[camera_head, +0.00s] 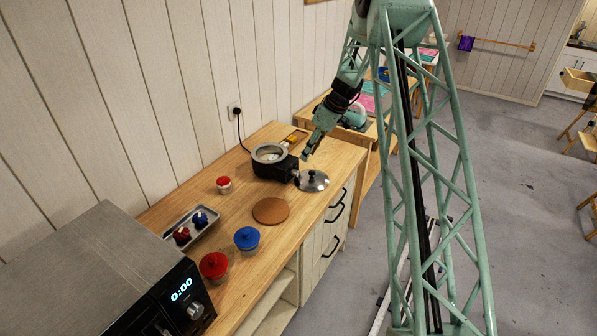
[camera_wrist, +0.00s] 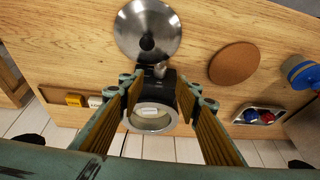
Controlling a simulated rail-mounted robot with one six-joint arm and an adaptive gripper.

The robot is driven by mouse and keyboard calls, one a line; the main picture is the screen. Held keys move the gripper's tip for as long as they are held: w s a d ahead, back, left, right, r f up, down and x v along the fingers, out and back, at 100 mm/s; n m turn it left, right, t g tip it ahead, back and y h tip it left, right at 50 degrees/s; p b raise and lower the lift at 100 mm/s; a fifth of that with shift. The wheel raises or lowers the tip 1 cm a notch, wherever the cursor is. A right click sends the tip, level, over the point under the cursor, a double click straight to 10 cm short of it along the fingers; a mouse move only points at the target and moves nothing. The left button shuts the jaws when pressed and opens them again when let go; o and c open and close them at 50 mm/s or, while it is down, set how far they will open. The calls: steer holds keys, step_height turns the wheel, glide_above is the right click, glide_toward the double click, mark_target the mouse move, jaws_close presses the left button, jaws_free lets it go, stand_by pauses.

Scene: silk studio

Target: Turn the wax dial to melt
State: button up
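The wax pot (camera_head: 272,169) stands on the wooden counter, with a dark body and a pale round rim. In the wrist view its dark body (camera_wrist: 166,86) and round opening (camera_wrist: 152,118) show between my fingers, with something white inside. A small silvery knob (camera_wrist: 161,70), which looks like the dial, sits on the body's side towards the metal lid. Its setting cannot be read. My gripper (camera_head: 305,157) is above and beside the pot, pointing down. In the wrist view my gripper (camera_wrist: 160,90) is open, fingers apart and nothing held. Whether the fingertips touch the knob cannot be told.
The metal lid (camera_head: 312,181) lies beside the pot, near the counter edge. A brown round mat (camera_head: 270,211), red jar (camera_head: 214,265), blue jar (camera_head: 247,238), small red-lidded jar (camera_head: 224,185) and grey tray (camera_head: 207,231) share the counter. A cord runs to the wall socket (camera_head: 235,109).

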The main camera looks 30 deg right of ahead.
mark_target(298, 172)
steer(key=shift+p+x, duration=1.1)
steer(key=shift+x, duration=4.95)
steer(key=shift+c, duration=0.6)
steer(key=c, duration=0.7)
